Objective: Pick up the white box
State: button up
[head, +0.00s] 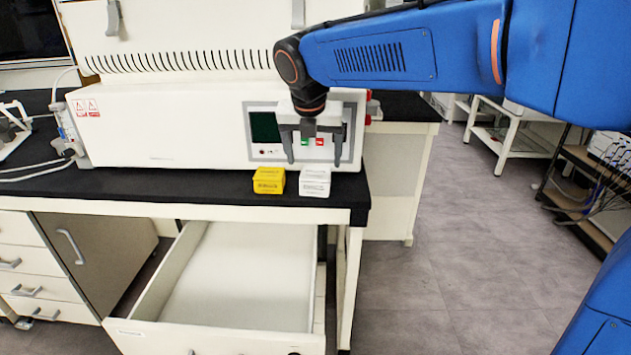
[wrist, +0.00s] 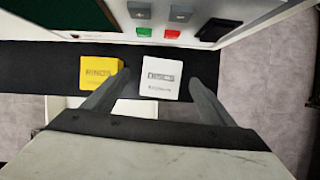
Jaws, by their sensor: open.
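The white box (head: 316,182) sits on the black bench top near its front edge, just right of a yellow box. In the wrist view, the white box (wrist: 161,79) has printed text on its top and lies between my two fingers, beyond their tips or level with them; I cannot tell which. My gripper (head: 314,160) is open and empty, pointing down above and slightly behind the white box in the head view. My gripper also shows in the wrist view (wrist: 158,78), with one finger on each side of the box.
The yellow box (head: 269,181) stands close beside the white box, with a small gap. The freeze dryer (head: 170,130) with its control panel is right behind both boxes. An open, empty-looking drawer (head: 235,285) juts out below the bench (head: 150,203).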

aim_at(316, 172)
jog(key=shift+s+x, duration=0.2)
jog(key=shift+x, duration=1.25)
jog(key=shift+s+x, duration=0.25)
jog(key=shift+x, duration=1.2)
jog(key=shift+d+f, duration=0.1)
jog(key=shift+f, duration=0.05)
jog(key=c, duration=1.1)
